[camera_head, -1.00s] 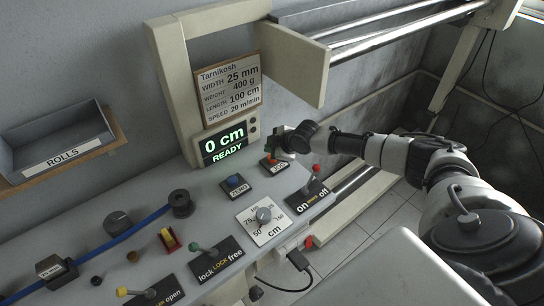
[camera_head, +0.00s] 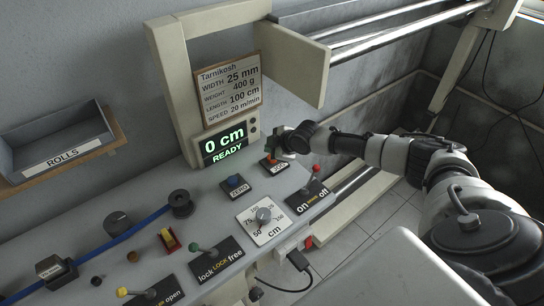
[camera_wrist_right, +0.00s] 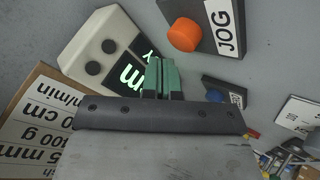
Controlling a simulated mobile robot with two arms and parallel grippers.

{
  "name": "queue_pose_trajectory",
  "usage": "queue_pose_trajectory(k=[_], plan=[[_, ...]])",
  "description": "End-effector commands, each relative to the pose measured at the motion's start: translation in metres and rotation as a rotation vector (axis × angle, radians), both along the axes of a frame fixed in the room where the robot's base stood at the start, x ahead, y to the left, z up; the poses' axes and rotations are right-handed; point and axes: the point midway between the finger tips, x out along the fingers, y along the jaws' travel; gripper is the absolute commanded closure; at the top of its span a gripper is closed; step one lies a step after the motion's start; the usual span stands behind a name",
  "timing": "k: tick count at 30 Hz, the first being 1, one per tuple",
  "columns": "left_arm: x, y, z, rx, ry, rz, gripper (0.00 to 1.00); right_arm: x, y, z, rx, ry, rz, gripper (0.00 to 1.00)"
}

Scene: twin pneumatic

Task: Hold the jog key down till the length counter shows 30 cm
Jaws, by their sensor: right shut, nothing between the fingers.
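The jog key is an orange button on a dark plate labelled JOG (camera_head: 275,165), on the grey bench top. In the right wrist view the orange jog key (camera_wrist_right: 184,34) is fully visible, just beyond and right of my fingertips. My right gripper (camera_head: 274,147) is shut and empty, close above the jog key. Its green fingers (camera_wrist_right: 161,62) are together, with a visible gap in the picture between them and the key. The length counter (camera_head: 224,144) reads 0 cm and READY in green. My left gripper is not in view.
Left of the jog key is the blue ZERO button (camera_head: 234,183). Nearby are the red on/off lever (camera_head: 316,170), the cm dial (camera_head: 264,216) and the lock/free lever (camera_head: 212,256). A settings board (camera_head: 230,90) stands above the counter. A ROLLS bin (camera_head: 55,140) sits at left.

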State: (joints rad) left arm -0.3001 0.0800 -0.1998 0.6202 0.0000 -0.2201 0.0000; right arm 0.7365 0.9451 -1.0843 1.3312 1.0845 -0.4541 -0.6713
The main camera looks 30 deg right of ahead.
Motion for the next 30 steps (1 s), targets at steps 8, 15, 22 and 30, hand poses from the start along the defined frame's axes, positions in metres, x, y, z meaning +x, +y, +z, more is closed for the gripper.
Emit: queue_pose_trajectory(k=[8, 15, 22, 30], plan=[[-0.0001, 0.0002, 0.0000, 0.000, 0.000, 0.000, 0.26, 0.0000, -0.0001, -0.0001, 0.000, 0.000, 0.000, 1.00], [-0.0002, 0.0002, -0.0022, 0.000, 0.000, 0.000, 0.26, -0.0001, 0.0000, -0.0025, 0.000, 0.000, 0.000, 1.00], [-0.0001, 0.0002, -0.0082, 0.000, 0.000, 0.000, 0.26, 0.0001, -0.0001, -0.0090, 0.000, -0.001, -0.001, 1.00], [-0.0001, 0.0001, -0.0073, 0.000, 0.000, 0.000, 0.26, 0.0000, 0.0000, -0.0082, 0.000, 0.000, 0.000, 1.00]])
